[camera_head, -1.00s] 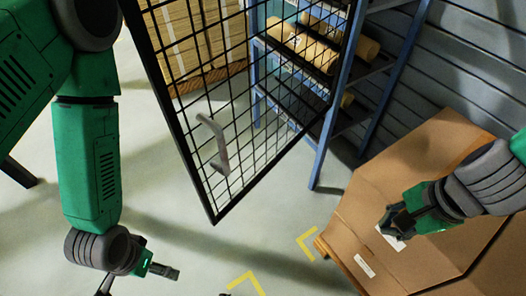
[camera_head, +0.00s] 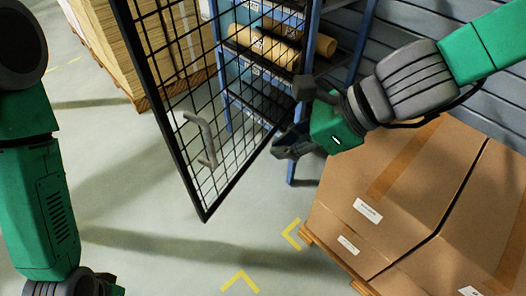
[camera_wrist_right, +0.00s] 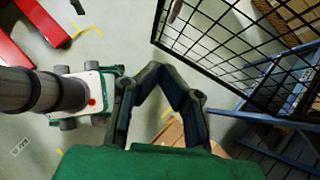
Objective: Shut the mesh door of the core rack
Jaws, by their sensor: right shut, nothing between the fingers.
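The black mesh door (camera_head: 181,158) of the core rack stands open, its near edge swung out toward me over the floor. A grey pull handle (camera_head: 201,138) is on it near that edge. The blue core rack (camera_head: 292,168) is behind, with brown rolls (camera_head: 262,48) on its shelves. My right gripper (camera_head: 290,122) is shut and empty, to the right of the door near the rack's front post. The door also shows in the right wrist view (camera_wrist_right: 192,57), beyond the right gripper (camera_wrist_right: 172,74). My left arm is at the left edge, its fingers out of frame.
Large cardboard boxes (camera_head: 375,200) on a pallet fill the right, below my right arm. A stack of tan boards (camera_head: 115,50) stands behind the door at left. Yellow floor marks (camera_head: 240,281) lie in front; the floor there is clear.

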